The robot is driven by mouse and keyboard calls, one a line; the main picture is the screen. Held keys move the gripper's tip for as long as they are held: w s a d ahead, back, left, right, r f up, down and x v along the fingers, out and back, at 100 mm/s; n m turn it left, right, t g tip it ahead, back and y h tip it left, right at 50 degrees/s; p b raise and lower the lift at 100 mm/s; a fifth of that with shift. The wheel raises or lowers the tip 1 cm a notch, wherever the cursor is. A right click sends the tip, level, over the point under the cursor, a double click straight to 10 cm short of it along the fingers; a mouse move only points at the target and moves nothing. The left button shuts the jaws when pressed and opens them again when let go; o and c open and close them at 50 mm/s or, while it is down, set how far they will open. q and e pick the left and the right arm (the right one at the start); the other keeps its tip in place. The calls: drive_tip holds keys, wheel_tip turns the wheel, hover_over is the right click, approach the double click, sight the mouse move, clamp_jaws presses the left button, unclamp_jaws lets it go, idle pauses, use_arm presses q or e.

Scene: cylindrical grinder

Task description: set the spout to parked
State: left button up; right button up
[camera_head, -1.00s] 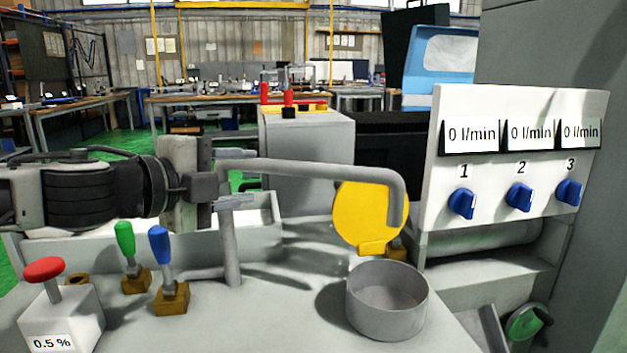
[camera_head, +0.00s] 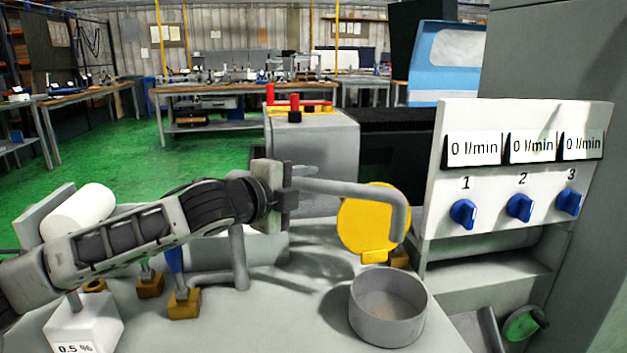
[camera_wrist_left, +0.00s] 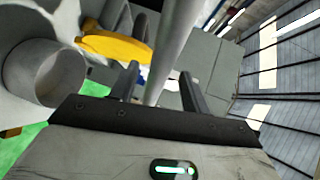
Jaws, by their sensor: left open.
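The spout (camera_head: 350,188) is a grey bent pipe. It rises from a post on the grey machine top, runs right and turns down at its end, above a grey round cup (camera_head: 388,333) and in front of a yellow disc (camera_head: 362,222). My left gripper (camera_head: 292,192) is at the spout's left part, and its arm and wrist hide the bend above the post. In the left wrist view the grey pipe (camera_wrist_left: 178,45) runs between the two open fingers (camera_wrist_left: 160,88); I cannot tell whether they touch it. My right gripper is not in view.
A white panel (camera_head: 500,215) with three blue knobs and displays reading 0 l/min stands at the right. Levers on brass blocks (camera_head: 184,304) and a white box (camera_head: 85,328) marked 0.5 % sit below my left arm.

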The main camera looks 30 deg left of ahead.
use_arm(q)
drive_tip(key=shift+x, duration=1.4)
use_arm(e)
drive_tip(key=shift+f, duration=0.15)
